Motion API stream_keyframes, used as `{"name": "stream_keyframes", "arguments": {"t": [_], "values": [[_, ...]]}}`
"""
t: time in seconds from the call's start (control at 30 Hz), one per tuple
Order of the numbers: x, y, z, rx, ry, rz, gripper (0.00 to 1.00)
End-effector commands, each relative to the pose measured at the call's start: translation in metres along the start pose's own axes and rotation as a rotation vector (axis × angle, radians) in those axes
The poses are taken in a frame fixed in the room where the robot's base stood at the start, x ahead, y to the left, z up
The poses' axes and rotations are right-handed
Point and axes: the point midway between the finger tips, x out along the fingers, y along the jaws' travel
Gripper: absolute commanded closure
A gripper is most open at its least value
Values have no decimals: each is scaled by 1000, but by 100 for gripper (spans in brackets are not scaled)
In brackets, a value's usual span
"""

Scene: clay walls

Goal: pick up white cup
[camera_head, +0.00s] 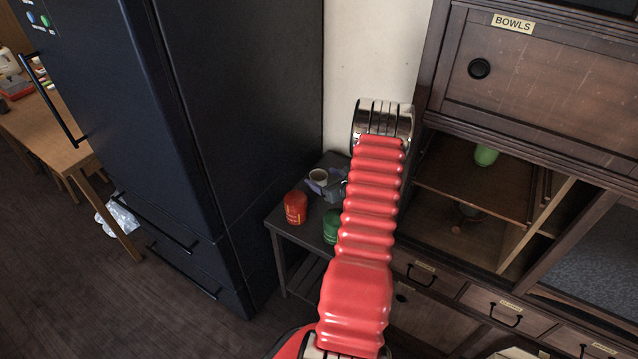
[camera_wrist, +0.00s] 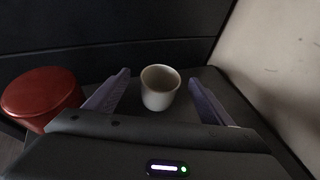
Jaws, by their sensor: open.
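The white cup (camera_wrist: 160,92) stands upright on a dark side table, between and a little beyond my gripper's two fingers in the wrist view. My gripper (camera_wrist: 157,88) is open, with a purple finger on each side of the cup and a gap to each. The cup also shows in the head view (camera_head: 319,176), small and close to the purple fingers of my gripper (camera_head: 318,184). My red arm hides part of the table there. I cannot tell how far the fingers are above the tabletop.
A red canister (camera_head: 295,207) stands left of the cup, also in the wrist view (camera_wrist: 42,95). A green canister (camera_head: 331,226) is partly behind my arm. A dark fridge (camera_head: 250,120) stands left of the table, a pale wall (camera_head: 370,50) behind, and a wooden cabinet (camera_head: 560,90) right.

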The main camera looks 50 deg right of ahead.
Motion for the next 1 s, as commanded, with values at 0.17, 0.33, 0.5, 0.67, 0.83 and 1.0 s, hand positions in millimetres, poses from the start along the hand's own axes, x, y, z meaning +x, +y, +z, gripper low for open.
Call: {"name": "stream_keyframes", "arguments": {"t": [0.17,0.33,0.5,0.67,0.83,1.0], "values": [[0,0,0,-1,0,1,25],[5,1,0,-3,2,2,25],[20,1,0,-5,1,3,25],[24,1,0,-5,1,3,25],[24,2,0,-5,2,3,25],[32,2,-1,-5,2,5,25]]}}
